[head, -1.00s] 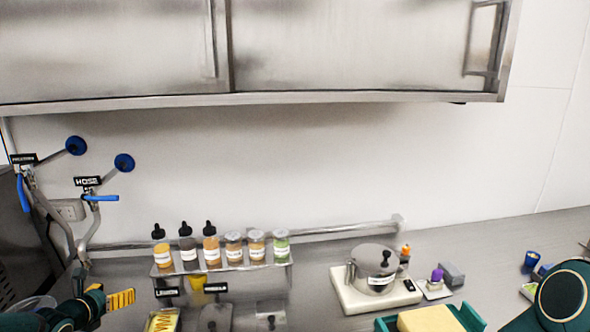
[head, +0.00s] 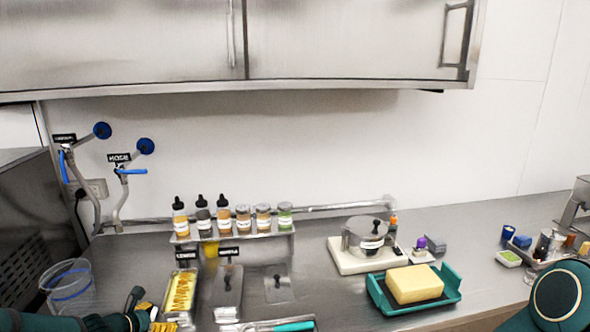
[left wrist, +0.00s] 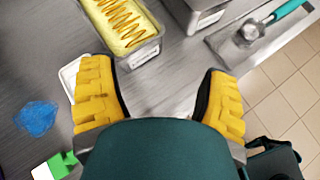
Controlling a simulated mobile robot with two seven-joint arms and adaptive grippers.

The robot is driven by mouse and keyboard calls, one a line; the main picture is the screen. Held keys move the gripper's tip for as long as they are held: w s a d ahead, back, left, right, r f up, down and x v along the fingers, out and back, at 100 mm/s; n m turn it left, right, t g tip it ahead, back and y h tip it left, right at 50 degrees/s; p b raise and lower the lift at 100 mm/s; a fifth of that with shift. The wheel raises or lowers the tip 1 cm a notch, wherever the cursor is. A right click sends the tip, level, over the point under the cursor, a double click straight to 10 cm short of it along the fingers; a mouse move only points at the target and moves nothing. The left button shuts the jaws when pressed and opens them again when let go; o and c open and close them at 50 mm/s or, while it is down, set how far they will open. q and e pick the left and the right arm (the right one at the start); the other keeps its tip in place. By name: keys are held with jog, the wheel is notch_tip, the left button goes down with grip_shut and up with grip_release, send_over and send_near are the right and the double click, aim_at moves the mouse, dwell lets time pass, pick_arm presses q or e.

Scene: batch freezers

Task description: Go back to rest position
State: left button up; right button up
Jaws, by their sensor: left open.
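My left gripper (head: 152,318) is at the bottom left of the head view, above the counter's front. In the left wrist view its two yellow fingers (left wrist: 163,98) are wide apart with nothing between them. A metal pan of yellow ice cream with an orange drizzle (head: 181,292) is just beyond it; it also shows in the left wrist view (left wrist: 125,22). A part of my right arm shows at the lower right of the head view, but its gripper is out of frame.
A clear container (head: 68,288) stands left of the pan. Lidded metal pans (head: 228,290), a teal-handled scoop (head: 294,326), a bottle rack (head: 235,237), a pot on a hotplate (head: 345,262) and a yellow block in a teal tray (head: 458,298) stand along the counter. Steel cabinets (head: 345,45) hang above.

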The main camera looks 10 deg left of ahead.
pick_arm(q)
jog(key=s+d+f+m+g+h+b, duration=0.15)
jog(key=s+d+f+m+g, duration=0.3)
jog(key=d+f+m, duration=0.5)
jog(key=s+d+f+m+g+b, duration=0.3)
jog(key=s+d+f+m, duration=0.25)
jog(key=d, duration=0.75)
jog(key=s+d+f+m+g+b, duration=0.1)
jog(key=s+d+f+m+b, duration=0.3)
jog(key=s+d+f+m, duration=0.3)
jog(key=s+d+m, duration=0.4)
jog(key=m, duration=0.3)
jog(key=shift+a+y, duration=0.15)
jog(key=shift+y, duration=0.1)
